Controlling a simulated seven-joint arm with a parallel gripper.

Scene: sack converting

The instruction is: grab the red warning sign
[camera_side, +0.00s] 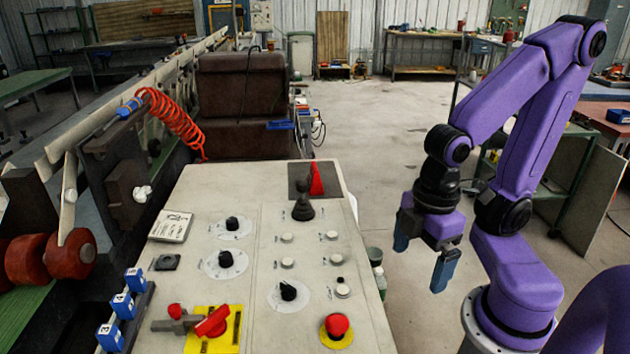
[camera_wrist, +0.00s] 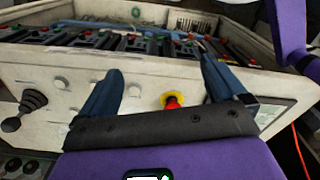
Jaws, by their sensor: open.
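A small red, pointed, triangle-like piece (camera_side: 316,181) stands at the far end of the pale console, by a dark square plate. It looks most like the red warning sign, but I cannot read any marking on it. I cannot make it out in the wrist view. My gripper (camera_side: 423,255) hangs to the right of the console, apart from it, with its blue fingers spread and empty. In the wrist view, my gripper (camera_wrist: 161,70) is open toward the console, with nothing between its fingers.
The console top (camera_side: 255,220) carries a black joystick (camera_side: 302,208), black dials, a red rotary switch (camera_side: 212,322) on yellow and a red stop button (camera_side: 337,326), also in the wrist view (camera_wrist: 172,101). Blue numbered blocks (camera_side: 122,306) stand at left. Bottles (camera_side: 379,280) are beside the console's right side.

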